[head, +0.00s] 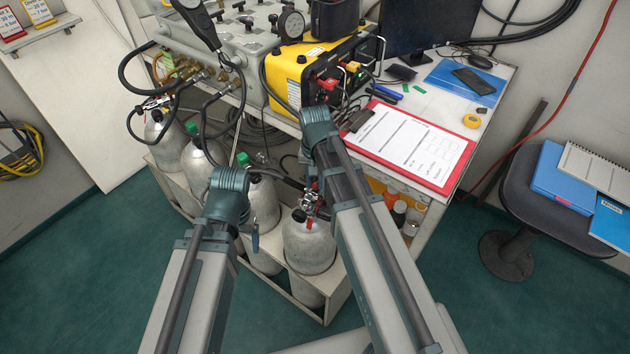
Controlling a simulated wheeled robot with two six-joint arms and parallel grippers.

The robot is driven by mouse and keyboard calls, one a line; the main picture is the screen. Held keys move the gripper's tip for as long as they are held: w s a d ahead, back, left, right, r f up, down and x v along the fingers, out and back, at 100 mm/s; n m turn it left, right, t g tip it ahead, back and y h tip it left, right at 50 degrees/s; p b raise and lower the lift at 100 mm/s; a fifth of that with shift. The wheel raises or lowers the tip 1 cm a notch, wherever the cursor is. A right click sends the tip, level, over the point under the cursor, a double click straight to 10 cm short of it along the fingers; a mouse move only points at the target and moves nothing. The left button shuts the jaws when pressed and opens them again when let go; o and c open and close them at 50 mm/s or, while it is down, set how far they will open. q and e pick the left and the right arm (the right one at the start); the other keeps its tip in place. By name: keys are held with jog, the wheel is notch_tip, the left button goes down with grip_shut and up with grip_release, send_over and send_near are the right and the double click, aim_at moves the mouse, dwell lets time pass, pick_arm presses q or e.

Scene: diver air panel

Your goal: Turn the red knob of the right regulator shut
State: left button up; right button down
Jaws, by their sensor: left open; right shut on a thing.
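The right regulator (308,205) sits on top of the front right grey cylinder (309,248). Small red parts show on it, and the red knob (309,224) is tiny and partly covered. My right gripper (313,186) is at this regulator, shut on what looks like the red knob. Its fingers are mostly hidden by my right arm. My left gripper (238,158) is open, left of the regulator and above the cylinders, with its fingertips hard to make out. The left regulator (155,103) is on the far left cylinder (166,140), away from both grippers.
Cylinders stand in a low white rack (333,302) beside the bench. The bench holds a yellow panel box (290,72), a red clipboard (449,181) and a monitor (415,25). Black hoses hang near the cylinders. A stool (535,195) with folders stands at right; green floor is clear.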

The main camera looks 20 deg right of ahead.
aim_at(315, 185)
jog(key=m, duration=0.5)
jog(key=shift+m, duration=0.4)
dwell(0.4)
jog(key=c, duration=1)
grip_release()
jog(key=shift+r, duration=0.1)
notch_tip(315, 185, up, 14)
jog(key=p, duration=1.3)
jog(key=shift+f+p, duration=0.2)
jog(key=shift+p, duration=0.2)
